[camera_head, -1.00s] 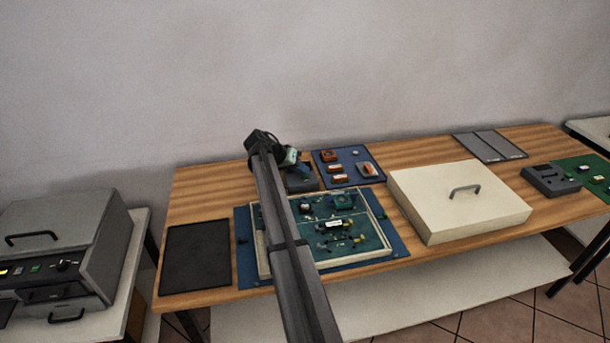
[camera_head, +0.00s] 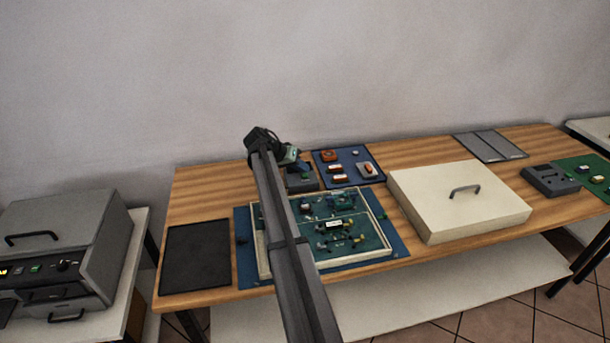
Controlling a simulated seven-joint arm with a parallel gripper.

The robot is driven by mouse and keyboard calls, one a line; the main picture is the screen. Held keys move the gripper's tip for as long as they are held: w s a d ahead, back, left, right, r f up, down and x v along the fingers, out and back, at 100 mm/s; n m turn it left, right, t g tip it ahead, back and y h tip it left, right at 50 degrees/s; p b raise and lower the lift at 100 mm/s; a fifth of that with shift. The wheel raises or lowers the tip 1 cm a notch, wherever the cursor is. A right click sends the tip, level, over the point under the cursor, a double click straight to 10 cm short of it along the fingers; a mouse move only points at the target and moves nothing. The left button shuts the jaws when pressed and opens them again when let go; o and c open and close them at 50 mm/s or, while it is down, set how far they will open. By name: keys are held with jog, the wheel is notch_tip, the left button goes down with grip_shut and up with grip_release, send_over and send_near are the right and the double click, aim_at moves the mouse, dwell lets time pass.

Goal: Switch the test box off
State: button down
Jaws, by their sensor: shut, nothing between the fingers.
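A small dark box (camera_head: 301,184) stands behind the framed board, at the back of the wooden table. It looks like the test box, but its switch and any light are too small or hidden to tell. My gripper (camera_head: 303,165) is over this box, close above or touching it; I cannot tell which. It is shut and empty, and my arm and gripper cover part of the box. The framed green board (camera_head: 345,236) with small parts and cables lies in front of it, partly hidden by my arm.
A blue mat (camera_head: 349,180) with several orange and white parts lies right of the box. A cream case (camera_head: 460,220) with a handle stands further right. Another dark grey device (camera_head: 552,180) is at the far right. A black mat (camera_head: 196,257) lies empty at the left.

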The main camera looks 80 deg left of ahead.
aim_at(302, 175)
jog(key=shift+r, duration=2.95)
jog(key=shift+w, duration=0.1)
